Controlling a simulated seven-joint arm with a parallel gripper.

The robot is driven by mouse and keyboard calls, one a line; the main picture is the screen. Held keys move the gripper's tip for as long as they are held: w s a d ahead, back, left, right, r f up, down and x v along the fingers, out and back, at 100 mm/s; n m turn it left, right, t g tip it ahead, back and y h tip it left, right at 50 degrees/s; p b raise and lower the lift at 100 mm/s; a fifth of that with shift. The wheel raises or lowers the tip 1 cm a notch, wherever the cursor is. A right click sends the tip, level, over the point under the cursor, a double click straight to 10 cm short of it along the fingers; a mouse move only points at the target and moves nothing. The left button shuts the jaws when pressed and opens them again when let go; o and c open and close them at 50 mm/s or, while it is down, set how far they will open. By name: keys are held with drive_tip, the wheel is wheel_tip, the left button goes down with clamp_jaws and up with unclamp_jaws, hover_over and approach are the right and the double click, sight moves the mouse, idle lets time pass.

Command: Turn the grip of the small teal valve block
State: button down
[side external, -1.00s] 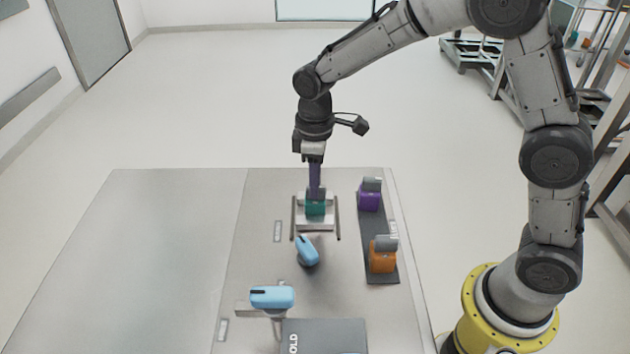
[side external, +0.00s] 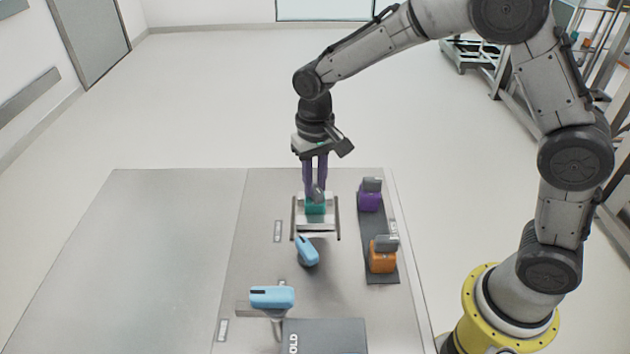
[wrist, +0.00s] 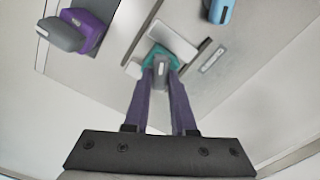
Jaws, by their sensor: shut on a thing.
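The small teal valve block (side external: 315,208) sits in a metal fixture (side external: 317,228) near the far edge of the table. It also shows in the wrist view (wrist: 151,50). Its grey grip (wrist: 161,70) is between the two purple fingers of my gripper (side external: 317,192), which points straight down. The fingers are shut on the grip, and they partly hide it and the block top in the side view.
A purple block (side external: 370,199) and an orange block (side external: 383,256), each with a grey grip, stand on a dark strip (side external: 374,230) to the right. Two light blue objects (side external: 307,250) (side external: 272,297) stand nearer. A dark box (side external: 325,338) lies at the front. The table's left side is clear.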

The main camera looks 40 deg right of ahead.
sight(315, 187)
drive_tip(key=m, duration=0.5)
drive_tip(key=shift+m, duration=0.4)
idle(0.4)
drive_tip(key=c, duration=0.7)
unclamp_jaws()
drive_tip(key=shift+r, duration=0.1)
wheel_tip(315, 187, up, 14)
drive_tip(key=shift+f, duration=0.15)
